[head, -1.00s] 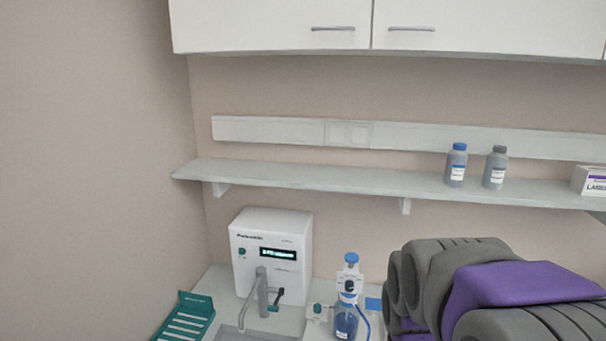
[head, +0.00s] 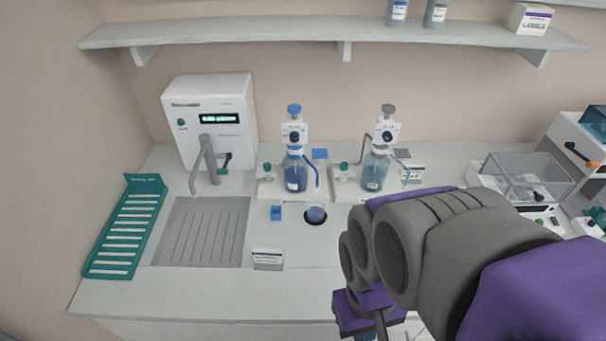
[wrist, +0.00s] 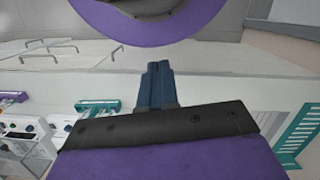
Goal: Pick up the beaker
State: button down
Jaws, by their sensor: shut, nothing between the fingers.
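I cannot make out a beaker for certain in either view. A small round dark-rimmed spot with blue inside (head: 316,215) is set in the counter (head: 200,292) in the head view; I cannot tell whether it is a vessel. My gripper (wrist: 158,66) shows in the wrist view with its two blue fingers together and nothing between them. In the head view my arm fills the lower right, and only the dark blue base of the fingers shows at the bottom edge. My arm hides part of the counter there.
A dispenser unit (head: 210,122) with a tap stands behind a grooved drain board (head: 204,235). A teal rack (head: 125,228) lies left. Bottles with a blue cap (head: 296,172) and grey cap (head: 374,172) stand at the back. A glass-walled balance (head: 525,178) is right. The front-left counter is clear.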

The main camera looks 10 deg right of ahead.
aim_at(316, 203)
jog(key=k+l+u, duration=0.1)
jog(key=l+u, duration=0.3)
jog(key=k+l+u, duration=0.15)
jog(key=u, duration=0.2)
